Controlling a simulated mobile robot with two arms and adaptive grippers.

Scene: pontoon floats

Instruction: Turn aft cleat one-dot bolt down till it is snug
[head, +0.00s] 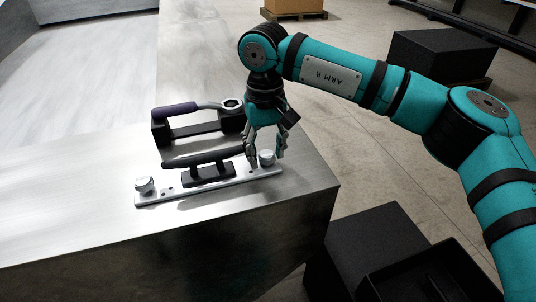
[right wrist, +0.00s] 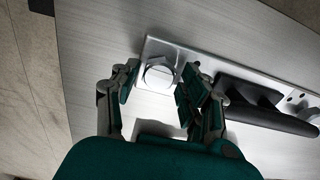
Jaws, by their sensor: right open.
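A black cleat (head: 208,174) sits on a bright metal plate (head: 237,180) on the metal deck. The plate has a bolt at each end: a left bolt (head: 144,186) and a right bolt (head: 267,157). In the right wrist view the hex bolt head (right wrist: 158,74) lies between the open fingertips (right wrist: 155,86), with visible gaps. My left gripper is not in view.
A wrench with a purple handle (head: 176,109) lies on a black stand (head: 187,128) behind the cleat. The deck's right edge (head: 314,159) drops off close to the right bolt. Black boxes (head: 375,240) stand below on the floor. The deck at left is clear.

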